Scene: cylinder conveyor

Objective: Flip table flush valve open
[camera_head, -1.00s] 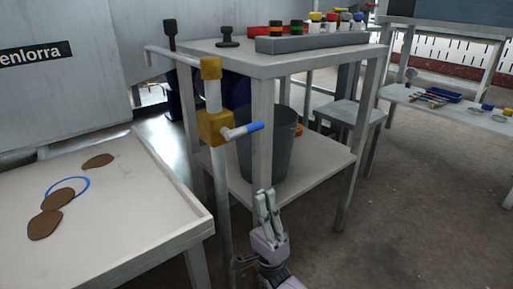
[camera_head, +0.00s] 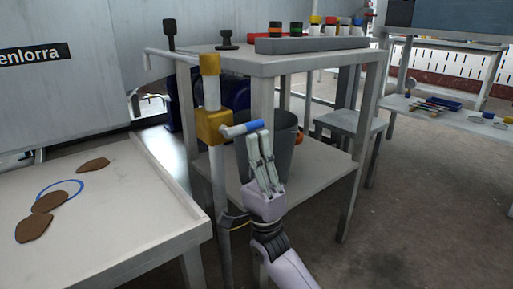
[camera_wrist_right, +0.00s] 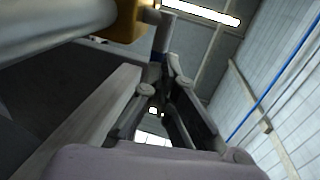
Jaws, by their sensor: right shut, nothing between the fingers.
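The flush valve is a yellow block (camera_head: 211,126) on a grey vertical pipe beside the table. Its lever (camera_head: 247,127) sticks out to the right, roughly level, with a blue sleeve. In the right wrist view the yellow block (camera_wrist_right: 128,18) is at the top, with the lever (camera_wrist_right: 161,38) beside it. My right gripper (camera_head: 258,137) points upward, its fingers shut and empty, with tips just below the lever's blue end. I cannot tell whether they touch it. The fingers also show in the right wrist view (camera_wrist_right: 163,84). My left gripper is out of view.
The table (camera_head: 262,66) behind the pipe carries a grey rack (camera_head: 311,43) with several capped bottles. A dark bin (camera_head: 286,150) stands on its lower shelf. A pale bench (camera_head: 120,225) is at the left. Floor is clear at the right.

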